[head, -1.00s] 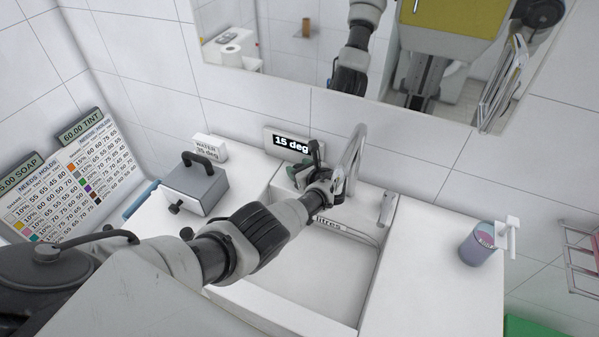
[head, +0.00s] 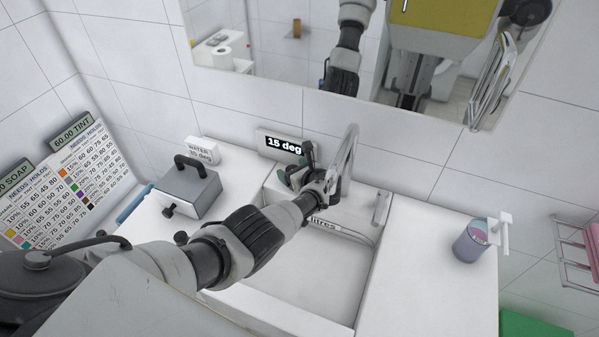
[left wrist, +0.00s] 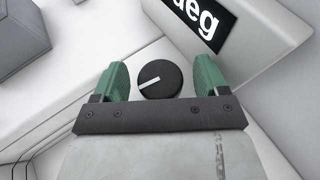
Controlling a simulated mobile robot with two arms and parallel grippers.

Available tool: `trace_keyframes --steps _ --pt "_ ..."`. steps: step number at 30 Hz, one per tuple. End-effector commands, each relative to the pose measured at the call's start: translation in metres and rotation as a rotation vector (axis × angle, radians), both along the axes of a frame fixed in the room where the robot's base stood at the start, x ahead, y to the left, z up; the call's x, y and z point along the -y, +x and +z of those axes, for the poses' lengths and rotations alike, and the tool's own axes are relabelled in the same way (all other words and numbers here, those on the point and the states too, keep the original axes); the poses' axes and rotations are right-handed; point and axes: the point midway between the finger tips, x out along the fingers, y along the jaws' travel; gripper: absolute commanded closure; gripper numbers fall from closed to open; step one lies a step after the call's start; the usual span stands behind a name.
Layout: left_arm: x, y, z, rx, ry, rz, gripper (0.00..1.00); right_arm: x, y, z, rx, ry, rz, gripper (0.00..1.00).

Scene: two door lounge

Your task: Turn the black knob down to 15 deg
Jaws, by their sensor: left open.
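The black knob (left wrist: 150,87) is round with a white pointer line and shows in the left wrist view. My left gripper (left wrist: 161,76) is open, with one green finger on each side of the knob. A gap shows between the knob and each finger. In the head view my left gripper (head: 297,174) is at the back of the sink, below the display (head: 283,145), which reads "15 deg". There the knob is hidden behind the gripper. My right gripper is not directly in view.
A tall faucet (head: 347,160) stands just right of my gripper, close to it. A grey box with a black handle (head: 190,195) is at left. A cup (head: 471,243) stands on the right counter. A mirror (head: 270,70) hangs above.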

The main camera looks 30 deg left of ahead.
Motion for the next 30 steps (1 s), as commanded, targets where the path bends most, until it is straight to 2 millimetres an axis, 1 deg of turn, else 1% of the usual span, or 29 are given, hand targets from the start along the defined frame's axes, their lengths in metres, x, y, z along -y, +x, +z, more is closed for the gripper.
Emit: trace_keyframes --steps 1,4,8,12,15,21,30 --pt "0.006 -0.002 0.005 0.000 -0.002 -0.003 0.26 0.000 0.000 0.006 0.000 0.000 0.000 0.57" --pt "0.020 -0.010 0.013 0.000 -0.003 -0.004 0.26 0.000 0.000 0.017 0.000 0.000 0.000 0.57" --pt "0.042 -0.022 0.022 -0.001 -0.004 -0.004 0.26 0.000 0.000 0.025 0.000 0.000 0.000 0.57" --pt "0.064 -0.033 0.031 0.001 -0.004 -0.003 0.26 0.000 0.000 0.028 0.000 0.000 0.000 0.57" --pt "0.075 -0.039 0.035 0.001 -0.001 -0.003 0.26 0.000 0.000 0.028 0.000 0.000 0.001 0.57" --pt "0.084 -0.044 0.040 0.001 -0.001 -0.001 0.26 0.000 0.000 0.028 0.000 0.000 0.001 0.57" --pt "0.084 -0.044 0.040 0.000 -0.001 0.000 0.26 0.000 0.000 0.028 0.000 0.000 0.000 0.57"
